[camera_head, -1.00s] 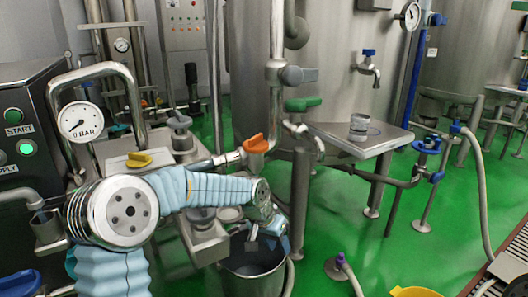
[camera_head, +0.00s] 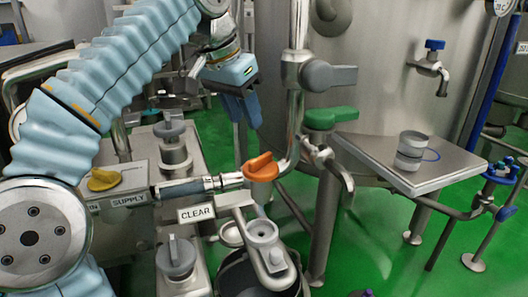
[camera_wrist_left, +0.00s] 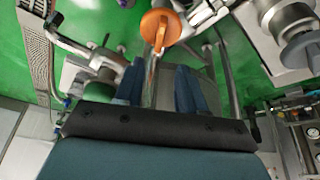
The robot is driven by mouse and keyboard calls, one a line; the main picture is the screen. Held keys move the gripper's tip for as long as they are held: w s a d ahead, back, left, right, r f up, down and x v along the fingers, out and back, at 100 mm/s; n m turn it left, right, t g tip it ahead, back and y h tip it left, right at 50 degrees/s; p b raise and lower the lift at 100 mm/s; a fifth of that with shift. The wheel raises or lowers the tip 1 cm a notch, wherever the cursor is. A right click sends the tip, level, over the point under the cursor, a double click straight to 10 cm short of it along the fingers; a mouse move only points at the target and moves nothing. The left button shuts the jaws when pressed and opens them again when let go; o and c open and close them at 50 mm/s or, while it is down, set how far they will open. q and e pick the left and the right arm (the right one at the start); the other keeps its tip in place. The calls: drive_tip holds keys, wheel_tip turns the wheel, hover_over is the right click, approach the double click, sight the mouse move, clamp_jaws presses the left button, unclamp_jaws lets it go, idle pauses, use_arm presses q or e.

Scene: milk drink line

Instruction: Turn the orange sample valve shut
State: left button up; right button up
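The orange sample valve (camera_head: 261,168) sits on the pipe right of the CLEAR label (camera_head: 196,213), with its handle lying roughly along the pipe. My left gripper (camera_head: 246,120) hangs above and slightly left of the valve, fingers pointing down, apart from it. In the left wrist view the orange valve (camera_wrist_left: 160,27) appears beyond the fingertips. The two blue fingers of the left gripper (camera_wrist_left: 160,68) are spread with nothing held between them. My right gripper is in neither view.
A green handle (camera_head: 330,118) and grey handle (camera_head: 330,75) are on the pipework right of the valve. A yellow knob (camera_head: 104,179) is at left. A steel bucket (camera_head: 240,280) stands below. A small steel cup (camera_head: 411,150) sits on the side table (camera_head: 375,150).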

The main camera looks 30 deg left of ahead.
sight(261, 157)
use_arm(q)
drive_tip(key=b+x, duration=0.3)
drive_tip(key=x, duration=0.8)
drive_tip(key=shift+f, duration=0.1)
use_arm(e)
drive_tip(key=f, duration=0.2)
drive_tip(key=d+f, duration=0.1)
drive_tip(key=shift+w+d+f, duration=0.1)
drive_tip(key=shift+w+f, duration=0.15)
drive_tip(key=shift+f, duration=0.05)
use_arm(q)
clamp_jaws()
